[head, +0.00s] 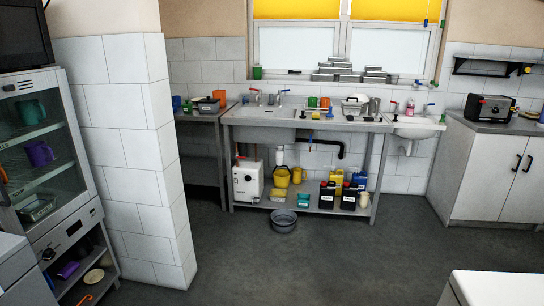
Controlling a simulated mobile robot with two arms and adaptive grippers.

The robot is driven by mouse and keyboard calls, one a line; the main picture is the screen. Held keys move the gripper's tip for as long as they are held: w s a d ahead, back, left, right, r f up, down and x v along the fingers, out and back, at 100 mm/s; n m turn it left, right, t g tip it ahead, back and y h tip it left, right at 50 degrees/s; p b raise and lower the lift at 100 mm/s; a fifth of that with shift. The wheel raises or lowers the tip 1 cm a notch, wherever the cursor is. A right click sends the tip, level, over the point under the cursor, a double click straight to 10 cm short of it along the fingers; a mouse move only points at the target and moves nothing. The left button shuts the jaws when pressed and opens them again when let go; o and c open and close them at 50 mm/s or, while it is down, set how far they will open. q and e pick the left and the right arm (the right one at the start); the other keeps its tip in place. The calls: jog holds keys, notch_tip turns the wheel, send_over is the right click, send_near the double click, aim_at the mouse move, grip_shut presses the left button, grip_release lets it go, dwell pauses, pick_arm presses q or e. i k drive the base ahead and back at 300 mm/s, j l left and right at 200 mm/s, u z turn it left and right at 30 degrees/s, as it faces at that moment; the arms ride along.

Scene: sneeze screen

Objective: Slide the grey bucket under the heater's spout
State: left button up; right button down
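A round grey bucket (283,220), low and open at the top, stands upright on the floor. It is just in front of the lower shelf of the steel sink table. A white box that looks like the heater (248,181) stands under the sink at the left end of that shelf, behind and left of the bucket. Its spout is too small to make out. The bucket is apart from the white box. Neither of my grippers is in view.
The lower shelf (322,208) also holds a yellow bucket (281,177), dark canisters (327,195) and a teal box (303,200). A tiled wall (125,160) juts out at left. A white worktop (500,288) is at the lower right. The middle floor is clear.

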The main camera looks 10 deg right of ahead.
aim_at(283, 220)
jog(key=i+l+z, duration=0.1)
jog(key=i+z, duration=0.35)
jog(key=i, duration=1.75)
